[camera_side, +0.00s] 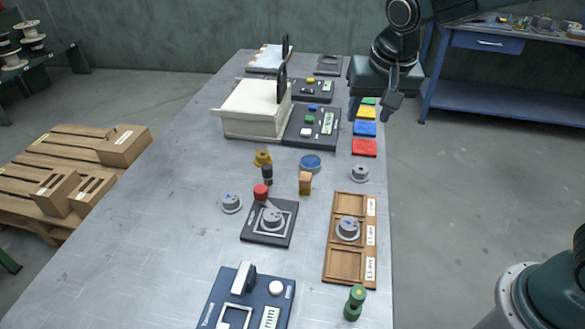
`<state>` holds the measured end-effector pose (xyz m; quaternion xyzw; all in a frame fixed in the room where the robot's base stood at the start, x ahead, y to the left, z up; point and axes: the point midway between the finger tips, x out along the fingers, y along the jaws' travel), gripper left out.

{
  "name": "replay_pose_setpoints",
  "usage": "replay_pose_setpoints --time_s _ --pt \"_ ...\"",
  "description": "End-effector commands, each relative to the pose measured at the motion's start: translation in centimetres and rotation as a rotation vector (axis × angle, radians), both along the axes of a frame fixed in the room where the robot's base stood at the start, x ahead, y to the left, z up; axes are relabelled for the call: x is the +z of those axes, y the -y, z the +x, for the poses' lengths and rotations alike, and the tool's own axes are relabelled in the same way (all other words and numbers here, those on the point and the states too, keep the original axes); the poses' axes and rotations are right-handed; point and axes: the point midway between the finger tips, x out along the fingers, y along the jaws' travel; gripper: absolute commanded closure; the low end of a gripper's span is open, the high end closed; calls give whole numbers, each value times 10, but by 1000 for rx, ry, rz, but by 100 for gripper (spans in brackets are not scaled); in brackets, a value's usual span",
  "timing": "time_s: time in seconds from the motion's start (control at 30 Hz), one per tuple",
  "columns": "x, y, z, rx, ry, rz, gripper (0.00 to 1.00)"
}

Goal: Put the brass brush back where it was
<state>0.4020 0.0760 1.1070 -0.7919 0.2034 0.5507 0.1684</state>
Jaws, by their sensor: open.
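No object is plainly recognisable as the brass brush. A small upright orange-tan block (305,183) stands mid-table and may be it. A yellow brass-coloured piece (263,158) stands just behind a short dark cylinder (267,175), to its left. My gripper (372,108) is open at the far right of the table, near the row of coloured squares (365,129). It is apart from the tan block, and nothing shows between its fingers.
A wooden tray (337,201) holds one grey spool (347,229). The left front table is clear.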

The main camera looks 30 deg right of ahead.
Motion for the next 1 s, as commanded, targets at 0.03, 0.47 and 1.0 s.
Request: replay_pose_setpoints --time_s 0.03,0.47,1.0 --pt "9 9 -10 17 8 4 53" --pt "47 56 -104 237 51 4 53" --pt "42 76 -211 493 125 -66 53"
